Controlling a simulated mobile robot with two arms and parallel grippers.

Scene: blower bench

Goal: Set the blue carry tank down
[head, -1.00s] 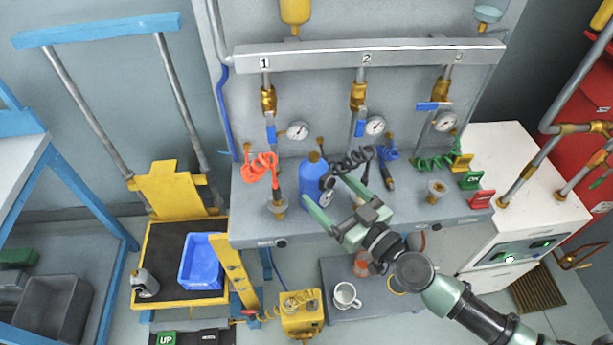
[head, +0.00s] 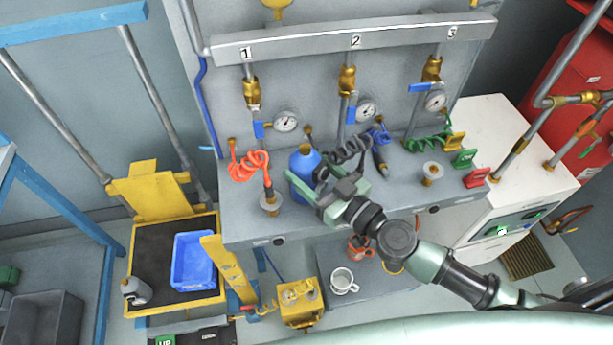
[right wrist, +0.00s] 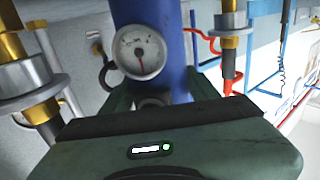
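The blue carry tank (head: 303,170) stands upright on the grey bench, left of centre in the head view. In the right wrist view the blue tank (right wrist: 174,35) is straight ahead, with a white-faced gauge (right wrist: 139,52) on its near side. My right gripper (head: 322,172) is at the tank, its green fingers apart on either side of the body. I cannot tell whether the fingers touch it. One finger and the palm hide part of the tank's lower front and gauge in the head view. My left gripper is not in view.
A coiled red hose (head: 250,166) hangs left of the tank, and a coiled black hose (head: 345,150) is close on its right. A brass fitting (head: 269,203) stands at the bench's front. A blue bin (head: 193,262) sits on the yellow cart at left. A mug (head: 343,281) is on the lower shelf.

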